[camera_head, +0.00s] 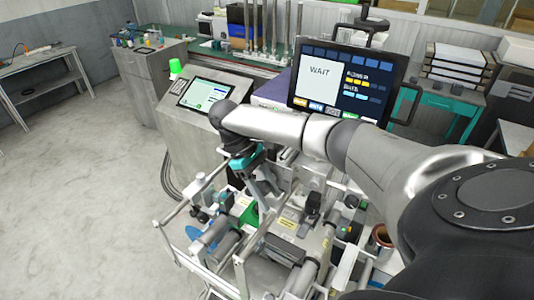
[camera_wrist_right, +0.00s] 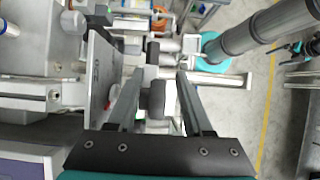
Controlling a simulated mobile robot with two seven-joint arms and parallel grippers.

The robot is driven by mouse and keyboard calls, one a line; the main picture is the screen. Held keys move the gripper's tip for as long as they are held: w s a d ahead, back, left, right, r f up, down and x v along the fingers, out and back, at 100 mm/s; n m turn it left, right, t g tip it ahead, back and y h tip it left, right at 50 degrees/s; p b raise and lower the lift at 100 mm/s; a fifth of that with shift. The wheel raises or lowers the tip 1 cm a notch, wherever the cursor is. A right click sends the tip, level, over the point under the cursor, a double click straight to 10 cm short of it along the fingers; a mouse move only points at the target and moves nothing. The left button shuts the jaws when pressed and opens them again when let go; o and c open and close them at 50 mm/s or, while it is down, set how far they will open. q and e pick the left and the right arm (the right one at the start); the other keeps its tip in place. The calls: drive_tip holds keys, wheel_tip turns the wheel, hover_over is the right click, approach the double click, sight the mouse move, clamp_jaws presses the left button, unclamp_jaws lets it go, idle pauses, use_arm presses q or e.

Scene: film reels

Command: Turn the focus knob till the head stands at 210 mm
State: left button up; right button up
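My right gripper (camera_head: 264,190) reaches down over the film machine (camera_head: 290,222) in the head view, teal body above dark fingers. In the right wrist view its fingers (camera_wrist_right: 161,78) stand apart. A dark grey cylindrical part (camera_wrist_right: 157,99), possibly the focus knob, shows between them, with gaps on both sides. I cannot tell whether it lies at fingertip depth. No millimetre scale or head height is readable. The large monitor (camera_head: 345,80) reads "WAIT" with yellow and blue bars.
A flat dark plate (camera_wrist_right: 101,75) stands close left of the fingers. A console with a small screen (camera_head: 204,94) and green lamp (camera_head: 175,67) stands behind left. The floor at left is clear.

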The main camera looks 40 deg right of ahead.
drive_tip(key=shift+w+d, duration=0.1)
drive_tip(key=shift+w, duration=0.05)
drive_tip(key=v, duration=1.5)
idle(0.4)
